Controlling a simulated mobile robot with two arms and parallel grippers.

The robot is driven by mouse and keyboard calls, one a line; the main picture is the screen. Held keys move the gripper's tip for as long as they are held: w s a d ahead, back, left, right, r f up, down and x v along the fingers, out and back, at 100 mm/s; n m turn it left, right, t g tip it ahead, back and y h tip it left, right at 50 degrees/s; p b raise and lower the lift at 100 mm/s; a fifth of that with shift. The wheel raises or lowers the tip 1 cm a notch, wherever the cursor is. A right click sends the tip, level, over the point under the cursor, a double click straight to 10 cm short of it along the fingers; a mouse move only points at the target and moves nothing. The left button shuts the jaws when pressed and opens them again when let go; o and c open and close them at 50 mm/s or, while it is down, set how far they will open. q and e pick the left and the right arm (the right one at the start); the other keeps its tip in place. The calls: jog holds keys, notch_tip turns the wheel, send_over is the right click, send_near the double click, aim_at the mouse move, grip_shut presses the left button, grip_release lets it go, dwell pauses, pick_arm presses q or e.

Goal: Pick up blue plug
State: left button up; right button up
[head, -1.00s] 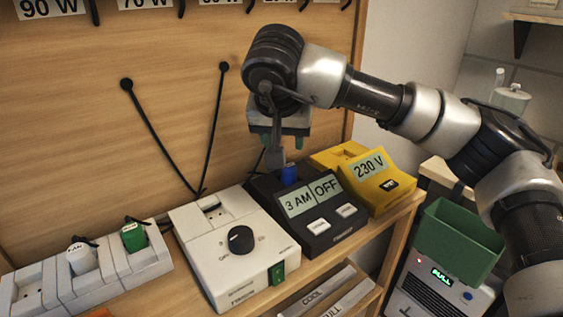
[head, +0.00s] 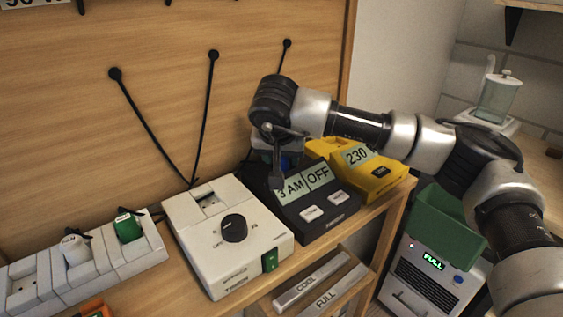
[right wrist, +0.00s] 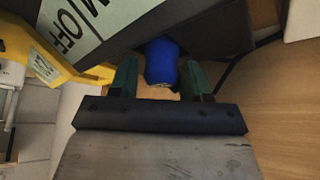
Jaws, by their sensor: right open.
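The blue plug (right wrist: 161,58) sits at the dark timer box in the right wrist view, between the two green fingers of my right gripper (right wrist: 159,70). The fingers are open, with a gap on each side of it. In the head view my right gripper (head: 278,165) is over the back of the dark timer (head: 325,215), which reads "3 AM" and "OFF". There the wrist hides most of the plug. My left gripper is not in view.
A white dial box (head: 260,258) stands left of the timer, and a yellow 230 V box (head: 385,185) right of it. A white power strip (head: 140,262) holds a white and a green plug. A green bin (head: 445,215) stands lower right. Black cables hang on the wooden back panel (head: 160,50).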

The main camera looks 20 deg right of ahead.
jog(key=shift+r, duration=0.1)
jog(key=c, duration=0.7)
jog(key=shift+r, duration=0.1)
